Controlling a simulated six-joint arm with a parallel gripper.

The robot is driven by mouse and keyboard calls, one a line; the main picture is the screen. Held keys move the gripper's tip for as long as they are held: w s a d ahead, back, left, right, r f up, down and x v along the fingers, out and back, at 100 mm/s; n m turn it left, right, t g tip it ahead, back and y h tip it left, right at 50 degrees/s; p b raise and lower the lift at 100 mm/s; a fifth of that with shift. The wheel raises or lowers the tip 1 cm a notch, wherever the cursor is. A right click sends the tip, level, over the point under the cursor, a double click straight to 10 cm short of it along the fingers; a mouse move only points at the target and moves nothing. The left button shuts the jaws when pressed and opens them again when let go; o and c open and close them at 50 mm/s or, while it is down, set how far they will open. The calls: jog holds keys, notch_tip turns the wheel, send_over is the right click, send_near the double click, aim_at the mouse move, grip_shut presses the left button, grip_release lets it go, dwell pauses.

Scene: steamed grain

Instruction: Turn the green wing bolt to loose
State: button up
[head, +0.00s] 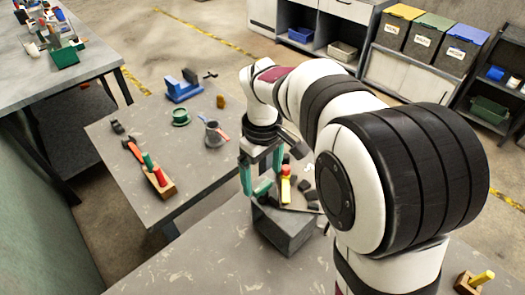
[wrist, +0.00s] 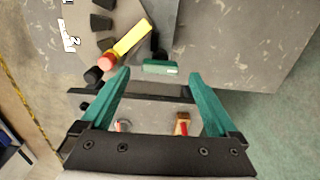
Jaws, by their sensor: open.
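The green wing bolt (wrist: 160,67) is a short green bar at the edge of the grey block in the wrist view. In the head view the green wing bolt (head: 263,187) shows at the left side of the grey block (head: 283,232). My gripper (head: 261,178) has teal fingers. It is open, with one fingertip on each side of the bolt; in the wrist view my gripper (wrist: 160,76) has clear gaps to both sides of it. No contact is visible. The bolt's shaft is hidden.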

aim_at(263, 186)
notch_tip(263, 186, up, 13)
dwell(0.3)
